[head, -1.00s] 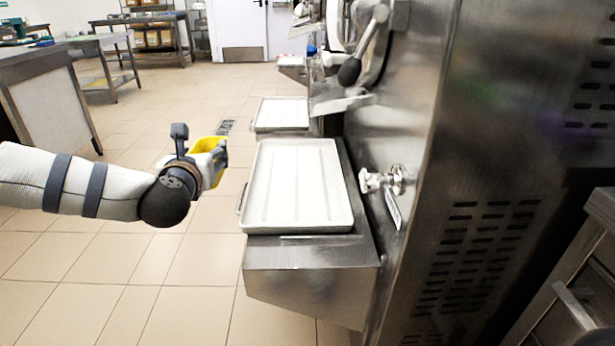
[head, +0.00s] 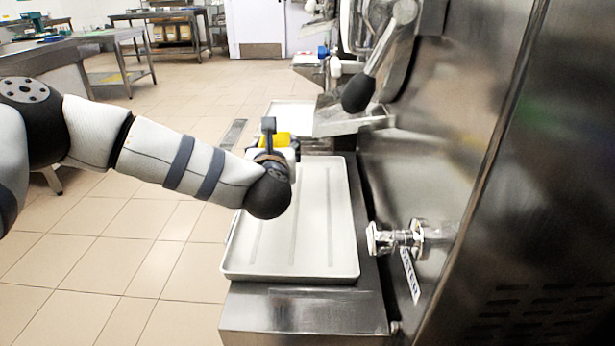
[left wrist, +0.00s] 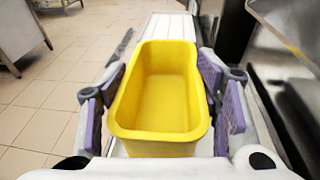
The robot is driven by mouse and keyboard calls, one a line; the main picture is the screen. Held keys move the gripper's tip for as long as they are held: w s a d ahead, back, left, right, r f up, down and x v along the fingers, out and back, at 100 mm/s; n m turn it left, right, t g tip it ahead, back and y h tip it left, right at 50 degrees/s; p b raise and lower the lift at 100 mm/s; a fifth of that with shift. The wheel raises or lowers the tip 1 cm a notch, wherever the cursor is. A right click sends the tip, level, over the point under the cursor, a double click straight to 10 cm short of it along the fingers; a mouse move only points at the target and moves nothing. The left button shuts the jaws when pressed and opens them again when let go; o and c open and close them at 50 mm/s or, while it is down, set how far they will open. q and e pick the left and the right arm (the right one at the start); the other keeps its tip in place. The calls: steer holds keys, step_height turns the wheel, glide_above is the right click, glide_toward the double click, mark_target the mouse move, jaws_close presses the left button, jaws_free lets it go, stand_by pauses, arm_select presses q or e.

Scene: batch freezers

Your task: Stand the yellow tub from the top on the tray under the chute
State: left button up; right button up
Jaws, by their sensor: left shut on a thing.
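The yellow tub (left wrist: 160,95) is upright, open at the top and empty in the left wrist view. My left gripper (left wrist: 165,105) is shut on it, with purple finger pads against both its sides. In the head view only a small part of the tub (head: 272,140) shows beyond my left gripper (head: 275,155). They are over the far part of the white tray (head: 330,255); whether the tub touches the tray cannot be told. The chute (head: 350,121) of the freezer sticks out just right of and beyond the gripper. My right gripper is not in view.
A lever with a black knob (head: 358,93) hangs above the chute. A metal tap (head: 395,238) sticks out from the freezer wall right of the tray. Another white tray (head: 292,113) lies farther back. Open tiled floor (head: 110,245) is on the left.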

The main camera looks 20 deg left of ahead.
arm_select(q)
steer(key=w+d, duration=0.2)
steer(key=d, duration=0.4)
steer(key=f, duration=0.7)
steer(key=shift+d, duration=0.3)
steer(key=o, duration=1.2)
steer(key=v, duration=1.2)
steer(key=shift+p, duration=0.35)
